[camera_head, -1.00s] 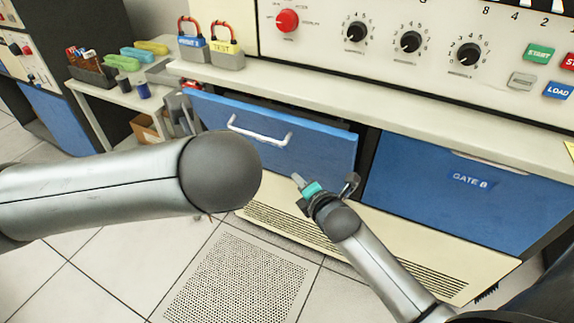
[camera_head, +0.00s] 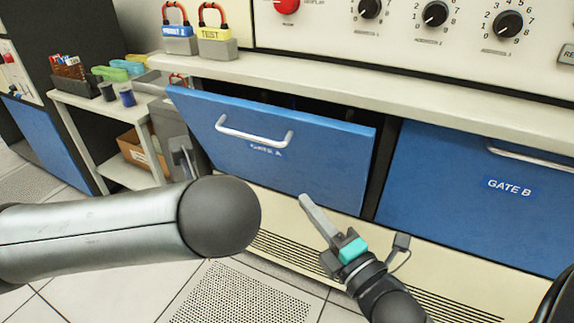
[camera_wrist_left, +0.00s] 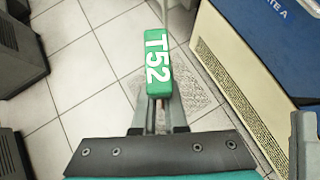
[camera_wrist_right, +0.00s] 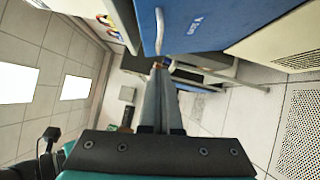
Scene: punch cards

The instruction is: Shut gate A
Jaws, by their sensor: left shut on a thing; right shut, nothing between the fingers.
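Gate A (camera_head: 275,165) is a blue panel with a white handle (camera_head: 253,133) under the counter. It is tilted open, its top edge leaning out with a dark gap behind it. My right gripper (camera_head: 304,198) is shut and empty, its fingertips by the lower part of gate A. In the right wrist view its fingers (camera_wrist_right: 160,68) point toward the blue panel (camera_wrist_right: 185,20).
Gate B (camera_head: 480,200) is a blue panel to the right of gate A and looks closed. The counter (camera_head: 330,100) bears two padlock-like blocks (camera_head: 200,40). A small side table (camera_head: 75,100) stands at the left. The tiled floor in front is free.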

